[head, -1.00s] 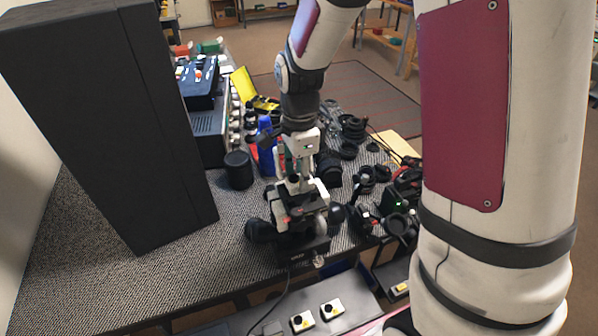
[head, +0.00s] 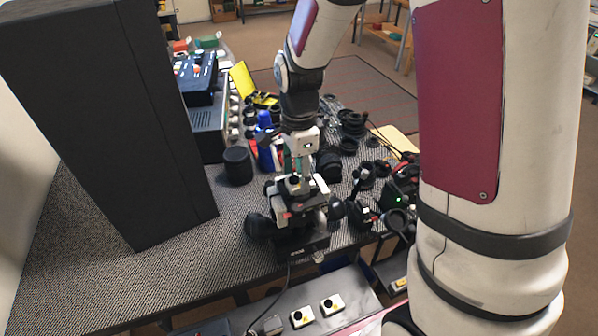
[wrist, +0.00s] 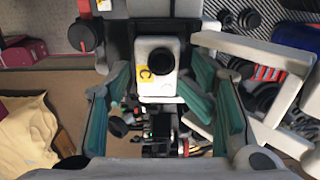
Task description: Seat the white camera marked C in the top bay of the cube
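The white camera marked C (wrist: 153,70) shows in the wrist view with its lens facing me and a yellow C label at its lower left. It sits in the dark frame of the cube; in the head view it is the small white block (head: 293,184) on top of the black cube rig (head: 292,219). My gripper (head: 300,170) is just above the cube. In the wrist view my gripper (wrist: 157,100) has its green-padded fingers spread to either side of the camera, with gaps visible. How deep the camera sits in the bay is hard to tell.
Two more white cameras (head: 302,317) (head: 332,304) with yellow labels lie on a lower surface in front. A tall black box (head: 110,120) stands left. A black cylinder (head: 237,167), a blue bottle (head: 265,125) and several lenses crowd the table behind and right.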

